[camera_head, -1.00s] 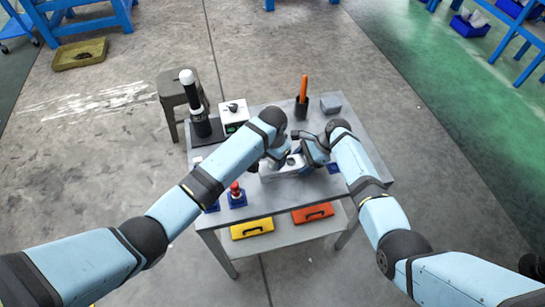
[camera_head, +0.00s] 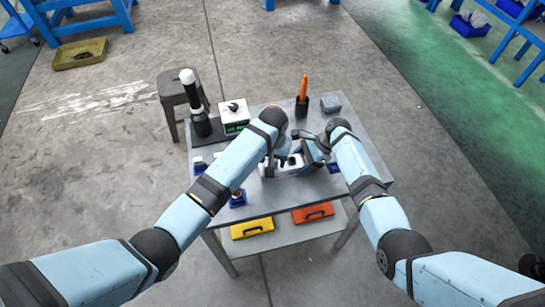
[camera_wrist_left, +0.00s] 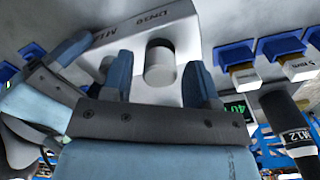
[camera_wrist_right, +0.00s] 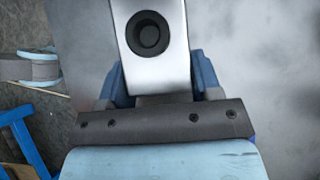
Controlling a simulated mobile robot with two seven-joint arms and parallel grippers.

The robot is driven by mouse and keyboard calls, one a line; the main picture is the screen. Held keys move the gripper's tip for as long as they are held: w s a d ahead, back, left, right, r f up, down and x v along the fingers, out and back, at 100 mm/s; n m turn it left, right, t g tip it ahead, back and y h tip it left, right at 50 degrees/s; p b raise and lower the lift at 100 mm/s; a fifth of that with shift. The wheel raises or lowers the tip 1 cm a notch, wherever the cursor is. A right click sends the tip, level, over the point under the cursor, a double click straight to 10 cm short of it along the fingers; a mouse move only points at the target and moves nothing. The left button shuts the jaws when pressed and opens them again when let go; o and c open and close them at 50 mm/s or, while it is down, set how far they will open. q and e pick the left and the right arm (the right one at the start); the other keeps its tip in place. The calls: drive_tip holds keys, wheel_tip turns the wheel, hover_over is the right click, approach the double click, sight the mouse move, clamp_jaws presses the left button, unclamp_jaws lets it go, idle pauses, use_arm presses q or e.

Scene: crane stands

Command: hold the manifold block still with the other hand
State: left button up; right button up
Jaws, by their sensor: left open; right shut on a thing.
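The manifold block (camera_head: 287,172) is a light metal block on the grey table, partly hidden by my arms in the head view. My right gripper (camera_wrist_right: 155,85) is shut on it; in the right wrist view the block's end (camera_wrist_right: 172,60), with a dark round port, stands between the fingers. My left gripper (camera_wrist_left: 160,85) is open. Its fingers stand either side of a short grey cylinder (camera_wrist_left: 160,65) on the lettered block (camera_wrist_left: 140,35). I cannot tell whether they touch the cylinder.
On the table (camera_head: 365,165) stand a white box with a green display (camera_head: 235,117), a black holder with an orange-handled tool (camera_head: 302,100) and a grey block (camera_head: 330,103). Small blue holders line the left side. Yellow (camera_head: 252,228) and orange (camera_head: 312,212) cases lie on the lower shelf.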

use_arm(q)
clamp_jaws()
drive_tip(key=m, duration=0.5)
drive_tip(key=shift+m, duration=1.1)
drive_tip(key=shift+o, duration=0.8)
unclamp_jaws()
drive_tip(key=shift+r, duration=2.5)
drive_tip(key=shift+r, duration=0.15)
